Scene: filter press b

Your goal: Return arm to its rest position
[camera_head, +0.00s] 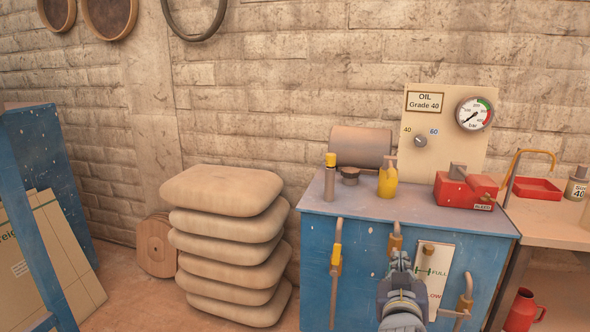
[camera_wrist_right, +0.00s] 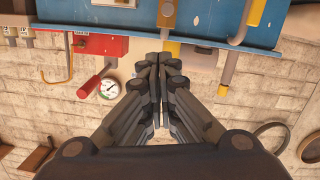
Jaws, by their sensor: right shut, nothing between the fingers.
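My right gripper (camera_head: 401,262) is in front of the blue cabinet (camera_head: 362,245), near the brown fitting and the level plate on its front. In the right wrist view the right gripper (camera_wrist_right: 158,60) has its fingers together with nothing between them. That view is upside down, with the cabinet edge (camera_wrist_right: 100,35) at the top. I cannot tell from these views whether the gripper touches the cabinet. My left gripper is in neither view.
On the cabinet stand a yellow oil can (camera_head: 388,180), a red box (camera_head: 465,190) and a brown cylinder (camera_head: 360,146). Pipes and a lever (camera_head: 335,260) stick out from its front. Stacked sacks (camera_head: 225,245) stand left. A bench (camera_head: 550,208) stands right.

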